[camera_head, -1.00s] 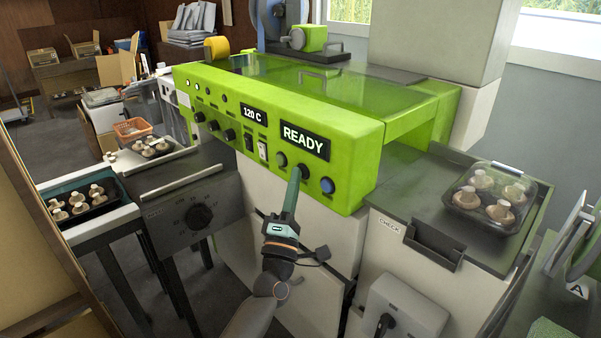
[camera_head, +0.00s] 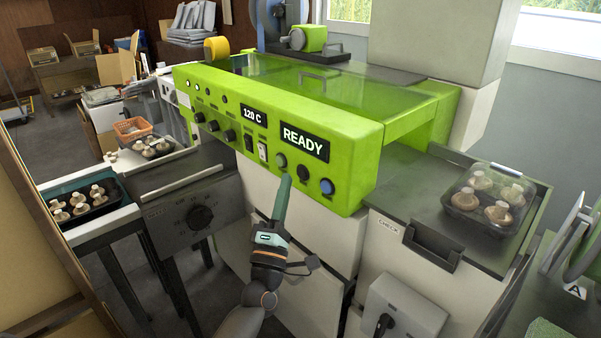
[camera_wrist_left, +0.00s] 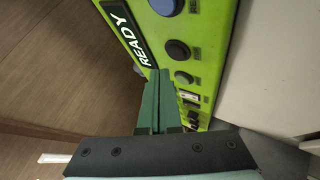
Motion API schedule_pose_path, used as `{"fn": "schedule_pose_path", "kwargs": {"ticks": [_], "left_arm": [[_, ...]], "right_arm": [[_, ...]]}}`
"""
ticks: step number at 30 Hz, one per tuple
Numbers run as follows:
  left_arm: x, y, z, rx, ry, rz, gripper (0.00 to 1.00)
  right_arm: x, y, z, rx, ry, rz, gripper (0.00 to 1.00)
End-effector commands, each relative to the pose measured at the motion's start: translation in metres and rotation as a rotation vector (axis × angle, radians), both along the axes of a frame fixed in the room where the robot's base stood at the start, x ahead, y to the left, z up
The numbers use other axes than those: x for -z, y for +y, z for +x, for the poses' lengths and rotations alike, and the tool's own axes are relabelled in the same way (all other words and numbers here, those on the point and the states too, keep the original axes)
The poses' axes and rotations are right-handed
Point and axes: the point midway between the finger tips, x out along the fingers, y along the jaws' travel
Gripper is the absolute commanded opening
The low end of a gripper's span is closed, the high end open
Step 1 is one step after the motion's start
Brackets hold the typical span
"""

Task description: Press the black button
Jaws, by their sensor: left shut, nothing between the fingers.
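The black button (camera_head: 303,172) is on the front of the green machine (camera_head: 350,190), below the READY display. It sits between a dark green button (camera_head: 282,160) and a blue button (camera_head: 327,186). My left gripper (camera_head: 286,177) is shut and empty, its tip just left of and slightly below the black button in the head view. In the left wrist view the black button (camera_wrist_left: 178,50) is fully visible beyond the fingertips (camera_wrist_left: 162,75), with the blue button (camera_wrist_left: 166,5) above it. The tip looks apart from the black button. My right gripper is out of view.
Black knobs (camera_head: 230,136) and white switches (camera_head: 263,151) sit further left on the panel. A covered mushroom tray (camera_head: 487,218) stands on the right table, and an open mushroom tray (camera_head: 110,209) is at left. Free space lies in front of the panel.

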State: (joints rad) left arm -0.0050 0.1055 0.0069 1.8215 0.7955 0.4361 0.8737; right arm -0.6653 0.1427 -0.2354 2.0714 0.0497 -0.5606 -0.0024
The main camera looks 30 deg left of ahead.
Motion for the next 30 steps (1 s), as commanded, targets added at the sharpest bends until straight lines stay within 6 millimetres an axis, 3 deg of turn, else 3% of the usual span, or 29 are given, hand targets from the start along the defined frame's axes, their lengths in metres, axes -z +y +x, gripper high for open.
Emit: {"fn": "schedule_pose_path", "kwargs": {"ticks": [12, 30], "left_arm": [[0.000, 0.011, -0.037, 0.000, 0.001, 0.000, 0.00], [0.000, 0.012, -0.038, 0.000, 0.000, 0.000, 0.00]], "right_arm": [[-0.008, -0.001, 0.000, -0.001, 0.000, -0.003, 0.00], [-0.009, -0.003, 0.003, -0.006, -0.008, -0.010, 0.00]]}}
